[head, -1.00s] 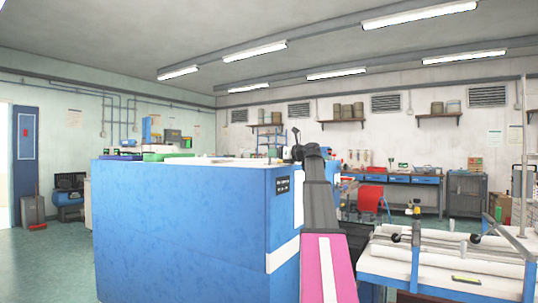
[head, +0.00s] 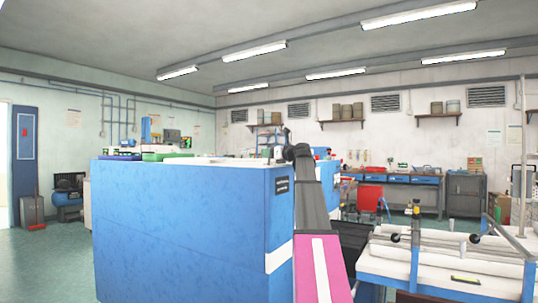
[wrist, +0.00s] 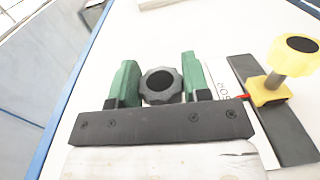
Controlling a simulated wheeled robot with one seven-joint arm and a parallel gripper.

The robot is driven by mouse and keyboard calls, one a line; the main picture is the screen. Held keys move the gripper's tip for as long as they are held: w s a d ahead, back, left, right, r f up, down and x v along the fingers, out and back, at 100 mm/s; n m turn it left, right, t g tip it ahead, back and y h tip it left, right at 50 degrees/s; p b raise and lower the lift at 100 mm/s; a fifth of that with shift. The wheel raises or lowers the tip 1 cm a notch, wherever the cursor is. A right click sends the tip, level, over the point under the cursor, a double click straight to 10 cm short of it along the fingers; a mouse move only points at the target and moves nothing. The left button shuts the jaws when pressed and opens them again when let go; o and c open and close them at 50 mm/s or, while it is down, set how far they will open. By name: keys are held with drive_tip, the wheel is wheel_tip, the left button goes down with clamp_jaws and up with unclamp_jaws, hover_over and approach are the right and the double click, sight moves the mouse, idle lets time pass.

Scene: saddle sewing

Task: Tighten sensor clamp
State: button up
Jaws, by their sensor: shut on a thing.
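In the wrist view, my gripper (wrist: 160,64) has two green fingers, one on each side of a grey scalloped knob (wrist: 160,87) with a black centre. It is shut on this knob. What the knob sits on is hidden behind the black gripper plate. A red tip shows at the block's left side. In the head view, my arm reaches to the blue machine's top right corner; the fingers are too small to make out.
The blue machine (head: 185,220) fills the middle of the head view; its pale top (wrist: 150,35) fills much of the wrist view. A table with white rolls (head: 440,255) stands at the right. Green floor is open at left.

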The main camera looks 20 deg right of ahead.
drive_tip(key=shift+h, duration=0.3)
drive_tip(key=m+t+h, duration=0.2)
drive_tip(key=h, duration=0.1)
drive_tip(key=shift+s+a+m, duration=0.1)
drive_tip(key=shift+a+m, duration=0.05)
drive_tip(key=shift+m, duration=0.25)
drive_tip(key=shift+m+t+h, duration=0.6)
drive_tip(key=shift+m+h, duration=1.1)
drive_tip(key=shift+h, duration=1.1)
drive_tip(key=o, duration=0.9)
drive_tip(key=s, duration=1)
drive_tip(key=shift+s+d, duration=0.2)
drive_tip(key=shift+d, duration=0.15)
drive_tip(key=shift+s, duration=0.1)
